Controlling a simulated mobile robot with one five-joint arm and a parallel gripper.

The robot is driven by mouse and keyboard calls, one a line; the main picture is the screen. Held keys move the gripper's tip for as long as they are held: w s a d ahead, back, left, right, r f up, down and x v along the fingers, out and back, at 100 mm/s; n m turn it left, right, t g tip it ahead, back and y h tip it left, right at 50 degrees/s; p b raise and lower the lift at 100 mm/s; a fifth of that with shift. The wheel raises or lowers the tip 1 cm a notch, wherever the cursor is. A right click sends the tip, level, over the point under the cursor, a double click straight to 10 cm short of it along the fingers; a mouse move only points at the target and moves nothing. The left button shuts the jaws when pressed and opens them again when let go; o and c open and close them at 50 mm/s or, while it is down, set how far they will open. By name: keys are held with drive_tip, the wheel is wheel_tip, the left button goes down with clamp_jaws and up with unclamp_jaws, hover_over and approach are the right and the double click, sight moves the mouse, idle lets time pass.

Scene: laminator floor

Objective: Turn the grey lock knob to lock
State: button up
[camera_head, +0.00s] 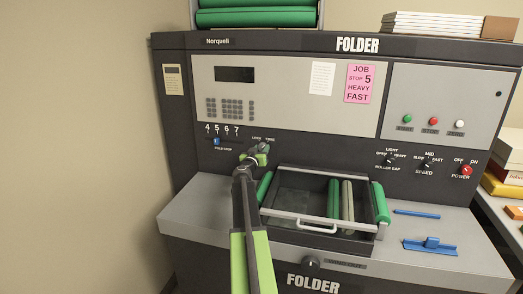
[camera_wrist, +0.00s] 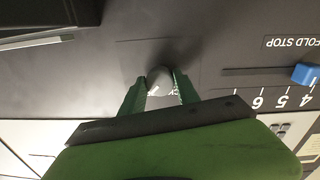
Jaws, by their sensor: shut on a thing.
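The grey lock knob (camera_wrist: 158,76) sits on the dark front panel of the folder, and in the wrist view it is between the two green fingers of my gripper (camera_wrist: 160,88). The fingers are shut on its sides. A pale mark shows on the knob, but the fingers and shadow hide much of its label. In the head view my gripper (camera_head: 257,155) is at the panel, just below the small lock lettering, and covers most of the knob. I cannot tell the knob's exact setting.
A blue fold-stop slider (camera_head: 216,142) is left of my gripper; it also shows in the wrist view (camera_wrist: 304,74). An open tray (camera_head: 301,226) with green rollers stands below right. Roller-gap (camera_head: 389,159), speed (camera_head: 426,163) and red power (camera_head: 466,170) knobs are farther right.

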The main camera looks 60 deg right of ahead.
drive_tip(key=shift+w, duration=0.1)
clamp_jaws()
drive_tip(key=shift+w, duration=0.1)
drive_tip(key=shift+n, duration=0.4)
drive_tip(key=shift+f+n, duration=0.1)
drive_tip(key=shift+n, duration=0.8)
drive_tip(key=n, duration=0.6)
drive_tip(key=shift+b, duration=0.35)
drive_tip(key=n, duration=0.5)
drive_tip(key=shift+t, duration=0.4)
drive_tip(key=shift+a+n, duration=0.1)
drive_tip(key=shift+n, duration=2.3)
